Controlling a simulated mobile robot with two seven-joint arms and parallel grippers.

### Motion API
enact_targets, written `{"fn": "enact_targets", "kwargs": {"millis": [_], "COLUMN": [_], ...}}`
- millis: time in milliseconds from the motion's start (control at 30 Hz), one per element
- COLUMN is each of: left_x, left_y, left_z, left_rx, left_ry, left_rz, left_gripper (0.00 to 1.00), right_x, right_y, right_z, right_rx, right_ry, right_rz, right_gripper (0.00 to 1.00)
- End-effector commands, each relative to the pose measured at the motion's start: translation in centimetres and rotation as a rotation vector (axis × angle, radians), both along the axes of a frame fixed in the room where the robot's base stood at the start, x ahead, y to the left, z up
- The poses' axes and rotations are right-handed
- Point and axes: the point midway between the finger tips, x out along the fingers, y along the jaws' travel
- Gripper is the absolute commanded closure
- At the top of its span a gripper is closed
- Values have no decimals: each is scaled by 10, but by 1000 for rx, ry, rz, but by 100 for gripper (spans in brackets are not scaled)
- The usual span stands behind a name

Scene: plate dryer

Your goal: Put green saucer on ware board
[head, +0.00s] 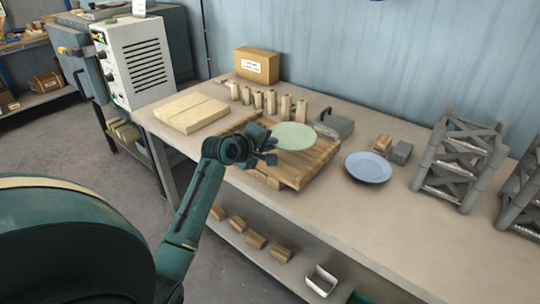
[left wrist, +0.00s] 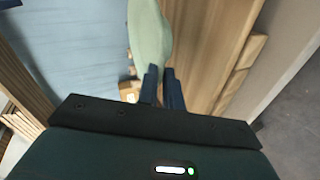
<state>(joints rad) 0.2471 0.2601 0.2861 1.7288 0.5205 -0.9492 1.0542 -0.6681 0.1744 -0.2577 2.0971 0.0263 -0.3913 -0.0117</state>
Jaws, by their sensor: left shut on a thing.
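The green saucer (head: 294,136) is held by its left edge in my left gripper (head: 268,150), over the wooden ware board (head: 312,165). In the left wrist view, the saucer (left wrist: 149,38) stands out beyond the two dark fingers (left wrist: 161,88), which are closed on its edge. The board (left wrist: 205,45) lies beside it there. Whether the saucer touches the board I cannot tell. My right gripper is in neither view.
A blue plate (head: 369,168) lies right of the board. A grey block-like tool (head: 334,124) and several upright wooden pieces (head: 270,102) stand behind it. A pale slab (head: 191,112) is at left. Grey racks (head: 460,160) stand at right. The table front right is clear.

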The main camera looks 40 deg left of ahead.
Motion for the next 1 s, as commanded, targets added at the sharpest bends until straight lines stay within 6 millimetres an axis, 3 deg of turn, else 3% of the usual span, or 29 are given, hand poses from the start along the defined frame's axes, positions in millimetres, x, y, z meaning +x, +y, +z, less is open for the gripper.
{"fn": "enact_targets", "kwargs": {"millis": [333, 767, 800, 1000], "left_x": [0, 0, 0, 0], "left_y": [0, 0, 0, 0], "left_z": [-41, -48, -49, -48], "left_rx": [-1, -1, 0, 0], "left_ry": [-1, -3, -1, -1], "left_rz": [0, 1, 0, 0], "left_gripper": [100, 100, 90, 74], "right_x": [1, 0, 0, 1], "right_y": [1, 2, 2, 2], "right_z": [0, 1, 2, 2], "right_rx": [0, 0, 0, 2], "right_ry": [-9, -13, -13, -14], "right_rz": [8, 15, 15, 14], "right_gripper": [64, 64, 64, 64]}}
